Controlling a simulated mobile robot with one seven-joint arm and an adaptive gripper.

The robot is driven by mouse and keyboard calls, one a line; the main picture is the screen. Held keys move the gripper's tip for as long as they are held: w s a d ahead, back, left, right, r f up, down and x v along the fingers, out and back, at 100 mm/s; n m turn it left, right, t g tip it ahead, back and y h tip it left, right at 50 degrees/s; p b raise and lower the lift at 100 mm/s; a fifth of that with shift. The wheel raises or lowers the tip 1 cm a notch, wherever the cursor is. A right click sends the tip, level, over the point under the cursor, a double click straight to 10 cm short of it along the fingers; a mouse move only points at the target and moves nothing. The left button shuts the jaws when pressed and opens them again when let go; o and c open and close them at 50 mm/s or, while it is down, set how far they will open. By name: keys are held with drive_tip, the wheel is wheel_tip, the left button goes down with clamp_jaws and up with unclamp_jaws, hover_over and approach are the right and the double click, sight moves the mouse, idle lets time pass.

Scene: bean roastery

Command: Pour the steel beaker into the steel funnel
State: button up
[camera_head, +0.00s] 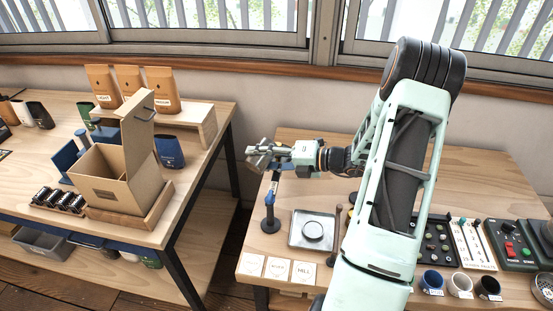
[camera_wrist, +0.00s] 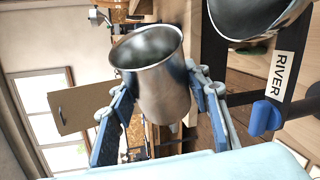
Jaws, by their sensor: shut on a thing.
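A wide-mouthed steel vessel that looks like the funnel (camera_wrist: 250,22) is beside the beaker at the upper right, beside a dark bar labelled RIVER. A gap shows between them. In the head view beaker and funnel blur together at the gripper.
A square tray (camera_head: 298,240) with a round dish stands right of the stand, with label cards (camera_head: 277,268) in front. Control panels (camera_head: 470,243) and small cups (camera_head: 459,284) fill the bench's right. A left bench holds an open cardboard box (camera_head: 105,180) and paper bags (camera_head: 160,88).

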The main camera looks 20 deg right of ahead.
sight(262, 141)
drive_tip(key=shift+w+d+r+m+y, duration=0.4)
drive_tip(key=shift+d+r+m, duration=0.1)
drive_tip(key=shift+d+m, duration=0.1)
idle(0.5)
drive_tip(key=shift+w+d+r+m+y+p, duration=0.15)
drive_tip(key=shift+r+m+y+p, duration=0.25)
drive_tip(key=shift+m+p, duration=0.5)
drive_tip(key=shift+w+d+r+m+y+p, duration=0.1)
drive_tip(key=shift+d+r+m+y+p, duration=0.3)
drive_tip(key=shift+p, duration=0.9)
drive_tip(key=shift+w+d+r+m+t+y+p, duration=0.1)
drive_tip(key=shift+d+r+m+t+y+p, duration=0.15)
drive_tip(key=shift+m, duration=0.3)
drive_tip(key=shift+w+d+r+m+t+p, duration=0.15)
drive_tip(key=shift+m+p, duration=0.15)
drive_tip(key=shift+m, duration=0.2)
drive_tip(key=shift+w+d+r+m+t+y+p, duration=0.1)
drive_tip(key=shift+r+m+y+p, duration=0.15)
drive_tip(key=shift+m, duration=0.3)
idle(3.1)
